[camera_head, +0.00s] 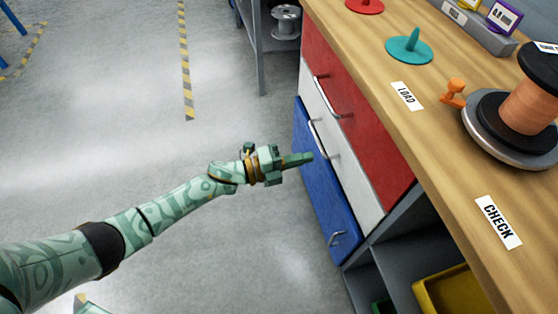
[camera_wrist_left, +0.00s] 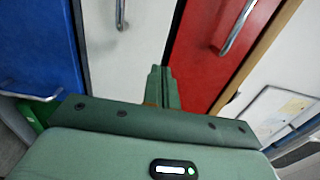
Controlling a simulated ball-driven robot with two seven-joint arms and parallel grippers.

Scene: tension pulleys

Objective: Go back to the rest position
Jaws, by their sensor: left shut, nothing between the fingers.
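My left gripper (camera_head: 306,158) is shut and empty. In the head view its arm reaches in from the left, and the gripper is in front of the drawers, near the handles of the white and blue ones. In the left wrist view its closed fingers (camera_wrist_left: 160,90) point toward the white drawer (camera_wrist_left: 125,50) and the red drawer (camera_wrist_left: 207,50). I cannot tell from these views whether the fingertips touch a drawer front. My right gripper is not in view.
The wooden workbench (camera_head: 440,165) carries a copper spool (camera_head: 530,108), an orange piece (camera_head: 454,93), a teal spindle (camera_head: 409,48) and a red disc (camera_head: 364,5). The blue drawer (camera_head: 318,185) looks closed. A yellow bin (camera_head: 455,290) sits below.

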